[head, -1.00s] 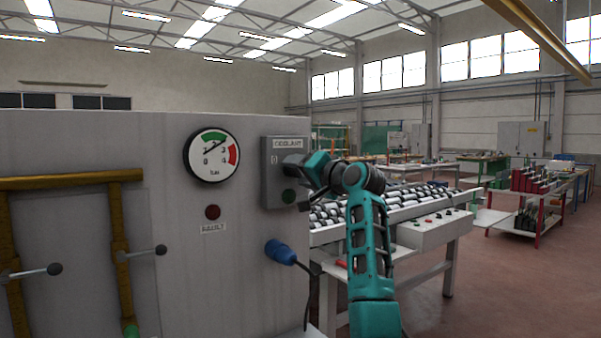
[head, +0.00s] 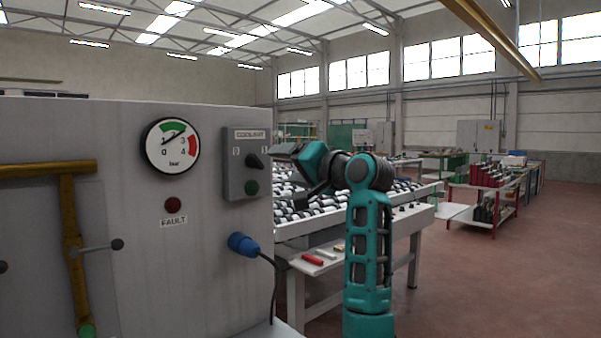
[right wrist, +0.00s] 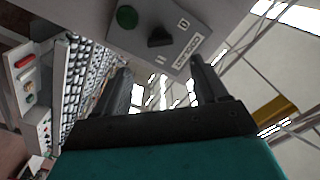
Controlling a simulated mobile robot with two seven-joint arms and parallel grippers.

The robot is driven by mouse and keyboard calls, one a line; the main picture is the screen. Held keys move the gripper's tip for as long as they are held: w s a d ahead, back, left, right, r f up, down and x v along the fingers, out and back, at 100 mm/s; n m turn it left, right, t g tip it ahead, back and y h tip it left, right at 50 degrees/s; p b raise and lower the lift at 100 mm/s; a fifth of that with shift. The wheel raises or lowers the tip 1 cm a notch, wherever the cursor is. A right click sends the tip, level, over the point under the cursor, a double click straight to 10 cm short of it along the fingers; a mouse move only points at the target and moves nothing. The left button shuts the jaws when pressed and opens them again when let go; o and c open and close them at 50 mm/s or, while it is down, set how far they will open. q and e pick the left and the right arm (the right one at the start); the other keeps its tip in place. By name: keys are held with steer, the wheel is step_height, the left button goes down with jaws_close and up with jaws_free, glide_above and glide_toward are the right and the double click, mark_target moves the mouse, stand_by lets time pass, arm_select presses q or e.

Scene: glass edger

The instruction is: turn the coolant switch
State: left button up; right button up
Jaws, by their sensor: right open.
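The coolant box (head: 235,178) is a grey box on the right end of the grey machine panel, labelled COOLANT. Its black switch knob (head: 255,161) sits above a green round button (head: 251,187). The knob looks tilted towards one of the marked positions. In the right wrist view the knob (right wrist: 160,37) and green button (right wrist: 127,17) show beyond the fingers. My right gripper (right wrist: 160,88) is open and empty, its fingers apart and clear of the knob. In the head view it is right of the box (head: 277,150). My left gripper is not in view.
A pressure gauge (head: 172,146), a red fault lamp (head: 173,205) and a blue plug (head: 242,244) with a cable are on the panel. A roller table (head: 330,226) stands behind my right arm. Open floor lies to the right.

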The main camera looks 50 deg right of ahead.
steer(key=s, duration=0.3)
steer(key=shift+s+a, duration=0.2)
stand_by(0.5)
